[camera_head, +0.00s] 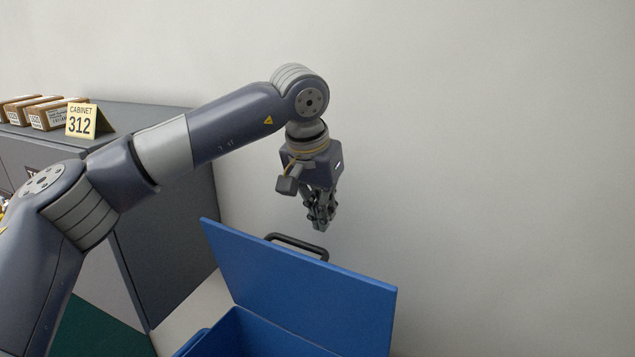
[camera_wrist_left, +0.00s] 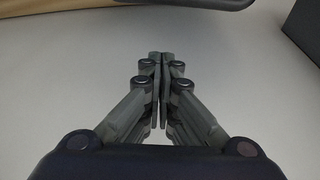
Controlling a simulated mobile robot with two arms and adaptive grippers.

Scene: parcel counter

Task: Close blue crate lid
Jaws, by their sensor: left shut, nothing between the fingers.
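The blue crate lid (camera_head: 300,290) stands raised and tilted back in the head view, with its inner face towards me. A dark handle (camera_head: 300,243) shows behind the lid's top edge. Part of the open blue crate (camera_head: 250,338) shows at the bottom, cut off by the frame. My left gripper (camera_head: 320,228) points down just above and to the right of the handle, apart from the lid as far as I can see. Its fingertips (camera_wrist_left: 161,58) are together and empty in the left wrist view. My right gripper is out of view.
A grey cabinet (camera_head: 170,230) stands at the left. It bears a yellow sign reading "CABINET 312" (camera_head: 80,119) and several cardboard boxes (camera_head: 46,115). A plain pale wall (camera_head: 500,150) fills the right side, and the space in front of it is clear.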

